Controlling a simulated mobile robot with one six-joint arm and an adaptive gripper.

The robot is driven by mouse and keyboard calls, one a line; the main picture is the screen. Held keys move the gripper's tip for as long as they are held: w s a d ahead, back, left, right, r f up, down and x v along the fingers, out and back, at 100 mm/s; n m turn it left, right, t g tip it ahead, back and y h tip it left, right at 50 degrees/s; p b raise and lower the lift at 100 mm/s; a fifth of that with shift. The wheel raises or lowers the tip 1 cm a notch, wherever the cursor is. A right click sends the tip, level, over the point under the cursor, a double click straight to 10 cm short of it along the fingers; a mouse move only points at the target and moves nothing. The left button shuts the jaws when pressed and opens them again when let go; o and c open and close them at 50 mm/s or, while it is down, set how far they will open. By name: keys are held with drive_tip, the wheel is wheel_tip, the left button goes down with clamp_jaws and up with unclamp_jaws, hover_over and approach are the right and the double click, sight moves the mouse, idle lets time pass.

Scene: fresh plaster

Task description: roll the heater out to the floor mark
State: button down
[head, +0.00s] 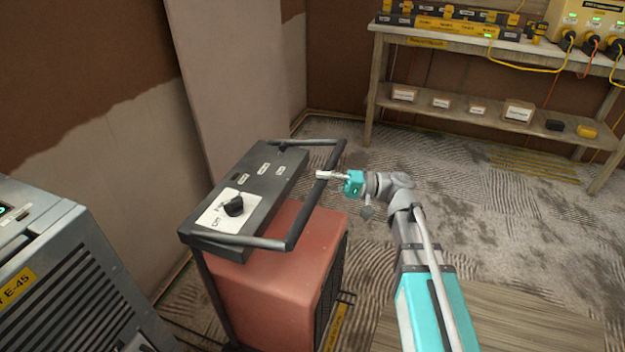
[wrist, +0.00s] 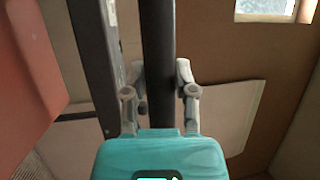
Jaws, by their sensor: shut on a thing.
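The heater (head: 275,275) is a red box with a dark control panel (head: 262,180) on top, carrying a knob and small labels. A black tubular handle (head: 318,205) rings the panel. My gripper (head: 326,175) is shut on the right-hand bar of this handle. In the wrist view the dark bar (wrist: 158,50) runs between the two fingers of my gripper (wrist: 160,85). A patch of yellow stripes (head: 525,166) lies on the floor near the bench; I cannot tell whether it is the floor mark. The heater's lower part is cut off by the frame.
A grey machine (head: 75,270) stands close left of the heater. A pale board (head: 235,80) leans on the wall behind it. A wooden bench (head: 470,82) with chargers, cables and boxes stands at the back right. Streaked floor (head: 450,170) lies open between heater and bench.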

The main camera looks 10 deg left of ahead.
drive_tip(key=shift+w+d, duration=0.2)
drive_tip(key=shift+w, duration=0.1)
drive_tip(key=c, duration=0.9)
unclamp_jaws()
drive_tip(key=shift+o, duration=1.3)
drive_tip(key=shift+d, duration=0.2)
drive_tip(key=shift+o, duration=1)
drive_tip(key=shift+a, duration=0.1)
drive_tip(key=shift+o, duration=0.2)
drive_tip(key=shift+s, duration=0.15)
drive_tip(key=shift+a, duration=0.1)
drive_tip(key=shift+s, duration=0.1)
drive_tip(key=shift+s+a, duration=0.1)
drive_tip(key=shift+s, duration=0.1)
